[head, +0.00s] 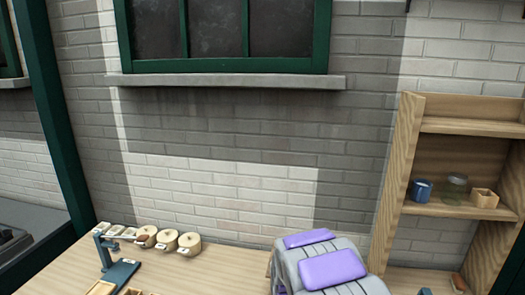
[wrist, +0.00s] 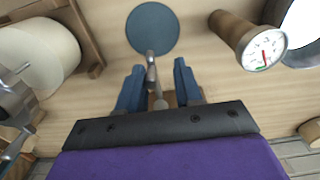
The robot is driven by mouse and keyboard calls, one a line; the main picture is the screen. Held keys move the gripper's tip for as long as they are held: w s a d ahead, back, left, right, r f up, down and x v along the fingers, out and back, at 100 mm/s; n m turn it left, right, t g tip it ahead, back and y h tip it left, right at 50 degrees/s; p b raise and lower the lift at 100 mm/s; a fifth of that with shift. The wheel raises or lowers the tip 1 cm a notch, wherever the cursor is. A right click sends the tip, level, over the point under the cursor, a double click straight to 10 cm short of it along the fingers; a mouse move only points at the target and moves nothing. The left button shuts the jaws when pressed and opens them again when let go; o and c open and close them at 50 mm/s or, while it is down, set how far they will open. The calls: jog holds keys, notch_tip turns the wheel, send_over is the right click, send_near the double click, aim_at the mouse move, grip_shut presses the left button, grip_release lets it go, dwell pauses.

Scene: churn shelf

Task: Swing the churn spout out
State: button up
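The wrist view looks down on a light wooden surface. My gripper (wrist: 158,82) has two blue fingers, spread apart on a black mount. A thin grey metal piece (wrist: 151,72), possibly the spout or its lever, shows in the gap between them; I see no finger closed on it. Its lower end is close to the gripper's base, over a small brown wooden part. A white drum in a wooden frame (wrist: 42,52), possibly the churn, is at the left. The churn cannot be made out in the head view, where my purple and grey arm covers the bottom centre.
In the wrist view, a blue-grey disc (wrist: 152,27) lies ahead, a gauge (wrist: 264,49) is at right and a metal crank (wrist: 16,98) at left. The head view shows a wooden shelf (head: 470,127) at right and several round wooden pieces (head: 167,240) on the bench.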

jog(key=shift+d, duration=0.1)
notch_tip(320, 180, up, 7)
jog(key=p, duration=0.2)
dwell(0.8)
jog(key=shift+s+r, duration=0.2)
jog(key=s+d+r+g+b, duration=0.1)
jog(key=s+d+r, duration=0.2)
jog(key=s+r, duration=0.35)
jog(key=s+d+r, duration=0.2)
jog(key=s+r, duration=0.2)
jog(key=s, duration=0.5)
jog(key=s+d+r+n+b, duration=0.1)
jog(key=s, duration=0.8)
jog(key=s+d+n+g, duration=0.1)
jog(key=s, duration=0.8)
jog(key=shift+d+r+b, duration=0.25)
jog(key=shift+r+b, duration=0.1)
jog(key=shift+r, duration=0.05)
jog(key=shift+o, duration=0.4)
jog(key=shift+w, duration=0.1)
